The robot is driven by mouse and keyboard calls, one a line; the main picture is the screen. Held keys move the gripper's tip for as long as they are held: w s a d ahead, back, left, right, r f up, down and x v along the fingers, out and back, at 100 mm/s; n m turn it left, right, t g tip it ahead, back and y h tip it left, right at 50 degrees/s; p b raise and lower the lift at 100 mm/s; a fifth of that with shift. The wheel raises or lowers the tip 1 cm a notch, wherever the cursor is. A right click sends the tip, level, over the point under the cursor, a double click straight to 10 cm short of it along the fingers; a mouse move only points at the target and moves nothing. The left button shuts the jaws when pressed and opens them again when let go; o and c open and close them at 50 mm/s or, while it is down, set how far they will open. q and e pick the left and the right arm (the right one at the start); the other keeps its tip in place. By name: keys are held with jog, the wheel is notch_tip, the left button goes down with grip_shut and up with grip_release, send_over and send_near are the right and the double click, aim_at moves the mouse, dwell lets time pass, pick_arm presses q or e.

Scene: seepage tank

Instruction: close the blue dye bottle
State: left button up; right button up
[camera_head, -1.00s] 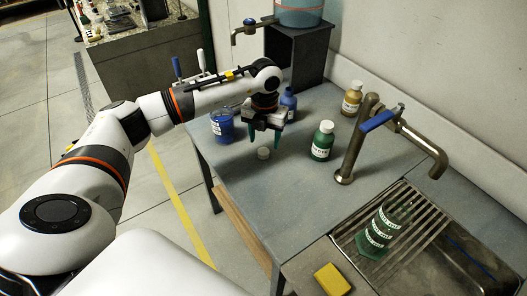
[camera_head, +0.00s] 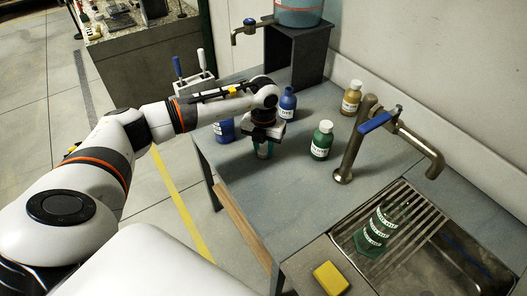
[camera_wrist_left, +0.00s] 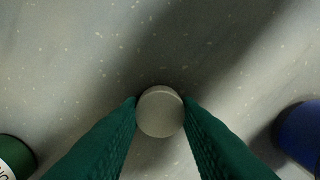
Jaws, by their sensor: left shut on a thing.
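The blue dye bottle (camera_head: 287,104) stands upright on the table, just behind my left gripper. Its neck shows no pale cap like those on the other bottles. My left gripper (camera_head: 264,152) points down at the table in front of it. In the left wrist view, its green fingers (camera_wrist_left: 160,115) are shut on a round grey-white cap (camera_wrist_left: 160,112), one finger on each side. The cap is at or close to the tabletop; I cannot tell if it touches. In the head view the fingers mostly hide it. My right gripper is not in view.
A blue container (camera_head: 224,132) stands left of the gripper, partly hidden. A green bottle (camera_head: 321,142) and an amber bottle (camera_head: 351,99), both white-capped, stand to the right. A yellow sponge (camera_head: 331,278) lies in front. The table's middle is clear.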

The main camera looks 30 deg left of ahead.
aim_at(264, 152)
pick_arm(q)
notch_tip(264, 152, up, 10)
jog(key=b, duration=0.1)
jog(key=shift+b, duration=0.35)
dwell(0.5)
jog(key=s+d+f+n, duration=0.1)
jog(key=s+d+n, duration=0.5)
jog(key=n, duration=1)
jog(key=s+d+f+n, duration=0.1)
jog(key=s+d+n, duration=0.6)
jog(key=n, duration=1)
jog(key=shift+s+d+f, duration=0.2)
jog(key=shift+s, duration=0.85)
